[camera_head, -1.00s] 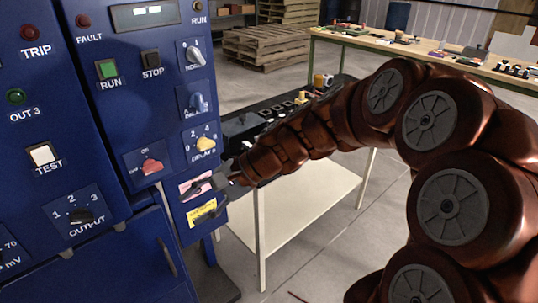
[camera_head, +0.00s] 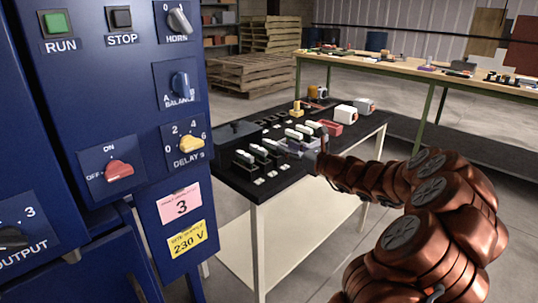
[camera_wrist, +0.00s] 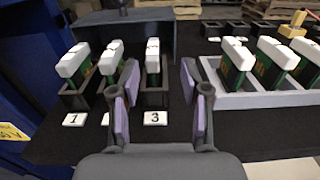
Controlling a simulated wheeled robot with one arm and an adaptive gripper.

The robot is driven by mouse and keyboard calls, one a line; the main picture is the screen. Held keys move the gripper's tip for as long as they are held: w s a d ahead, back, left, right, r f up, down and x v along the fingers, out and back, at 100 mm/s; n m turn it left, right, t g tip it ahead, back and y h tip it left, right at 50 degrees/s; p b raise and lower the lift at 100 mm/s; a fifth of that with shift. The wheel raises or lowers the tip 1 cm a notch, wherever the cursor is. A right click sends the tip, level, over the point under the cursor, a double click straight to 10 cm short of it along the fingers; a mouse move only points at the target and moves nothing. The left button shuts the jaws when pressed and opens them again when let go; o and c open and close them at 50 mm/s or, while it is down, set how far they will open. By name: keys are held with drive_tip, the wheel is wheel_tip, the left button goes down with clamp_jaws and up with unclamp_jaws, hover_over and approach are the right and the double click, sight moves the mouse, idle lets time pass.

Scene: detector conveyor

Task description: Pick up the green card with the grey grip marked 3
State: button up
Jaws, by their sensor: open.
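In the wrist view, a green card with a light grip (camera_wrist: 153,58) stands upright in a black holder, with a white tag marked 3 (camera_wrist: 155,118) in front. Two similar cards stand to its left, the leftmost (camera_wrist: 72,62) behind a tag marked 1 (camera_wrist: 74,119). My gripper (camera_wrist: 160,82) is open, its purple-padded fingers apart and nothing between them. The card marked 3 shows beyond the gap, nearer the left finger; that finger partly hides its holder. In the head view, my gripper (camera_head: 308,152) is at the right edge of the black-topped table (camera_head: 230,172).
A grey rack (camera_wrist: 262,99) with several green cards stands right of the gripper. A dark box (camera_wrist: 125,28) lies behind the cards. A long workbench (camera_head: 400,66) is farther back.

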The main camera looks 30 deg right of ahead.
sight(271, 142)
drive_tip(key=shift+a+b+x, duration=0.15)
drive_tip(key=shift+x, duration=1)
drive_tip(key=shift+a+b+x, duration=0.15)
drive_tip(key=shift+b+x, duration=0.05)
drive_tip(key=shift+x, duration=1)
drive_tip(key=shift+a+b+x, duration=0.15)
drive_tip(key=shift+a+x, duration=0.05)
drive_tip(key=shift+x, duration=0.95)
drive_tip(key=shift+s+r, duration=0.1)
clamp_jaws()
